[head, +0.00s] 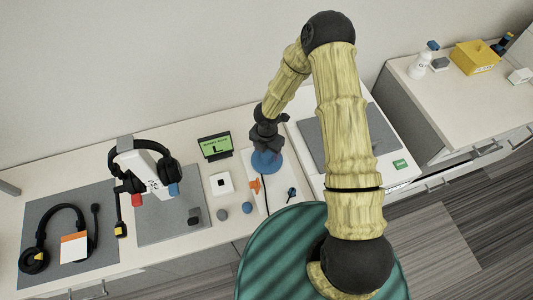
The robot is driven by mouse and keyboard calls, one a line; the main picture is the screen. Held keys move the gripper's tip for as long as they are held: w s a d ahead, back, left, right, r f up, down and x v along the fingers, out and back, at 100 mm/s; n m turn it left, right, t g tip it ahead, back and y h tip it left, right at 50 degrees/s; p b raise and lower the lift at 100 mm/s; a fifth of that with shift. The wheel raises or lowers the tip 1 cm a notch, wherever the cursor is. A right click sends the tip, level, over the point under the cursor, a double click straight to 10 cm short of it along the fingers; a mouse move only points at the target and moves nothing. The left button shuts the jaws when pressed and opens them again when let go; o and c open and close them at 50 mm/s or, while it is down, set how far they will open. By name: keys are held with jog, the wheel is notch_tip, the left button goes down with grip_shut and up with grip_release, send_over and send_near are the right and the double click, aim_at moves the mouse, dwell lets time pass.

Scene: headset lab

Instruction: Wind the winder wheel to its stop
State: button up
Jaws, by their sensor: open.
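A blue round piece (267,162), which looks like the winder wheel, sits on a white board (272,202) at the middle of the bench. My gripper (264,143) is directly above it, pointing down, with its jaws open. The gripper hides the upper part of the wheel, and I cannot tell whether the fingers touch it. A small orange piece (255,185) is just below the wheel on the board. A small dark blue piece (291,193) lies to its right.
A headset on a white stand (150,172) and another headset (36,250) are at left on grey mats. A green-screened display (215,145) stands close left of my gripper. A white square block (221,184) is below it. A yellow box (474,57) is far right.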

jog(key=shift+f, duration=1.45)
jog(key=c, duration=1)
jog(key=shift+o, duration=0.2)
jog(key=shift+m, duration=0.3)
